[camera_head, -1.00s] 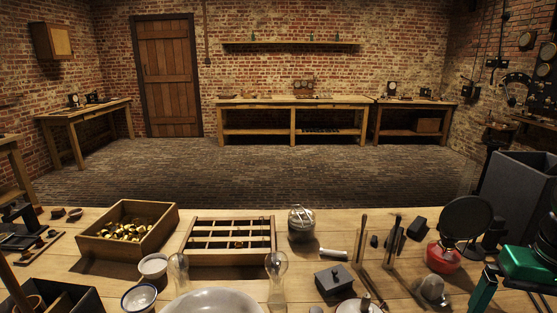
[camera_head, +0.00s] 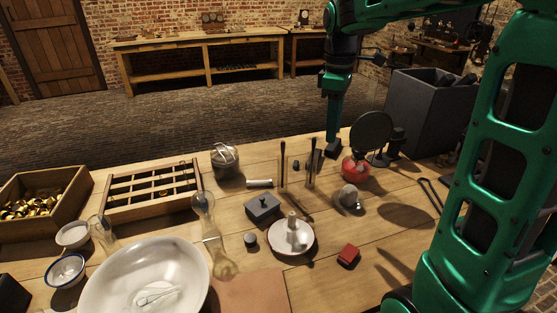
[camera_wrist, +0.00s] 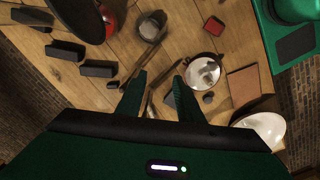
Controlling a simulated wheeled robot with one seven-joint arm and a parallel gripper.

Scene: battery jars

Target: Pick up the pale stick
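A short pale stick (camera_head: 260,183) lies on the wooden table in the head view, just left of two thin upright rods. A second pale upright piece, like a candle stub (camera_head: 292,222), stands on a white saucer (camera_head: 290,246); the saucer also shows in the wrist view (camera_wrist: 203,70). My gripper (camera_head: 332,138) hangs to the right of and behind the lying stick, near a dark block (camera_head: 334,150). In the wrist view my gripper (camera_wrist: 160,78) has its fingers apart with nothing held. I cannot make out the lying stick in the wrist view.
Near the stick are a lidded glass jar (camera_head: 225,160), a grey box (camera_head: 263,207) and the upright rods (camera_head: 283,165). A red lamp (camera_head: 355,168) with a dark disc (camera_head: 372,132) stands right. A slotted wooden rack (camera_head: 152,190) and large white bowl (camera_head: 147,280) lie left.

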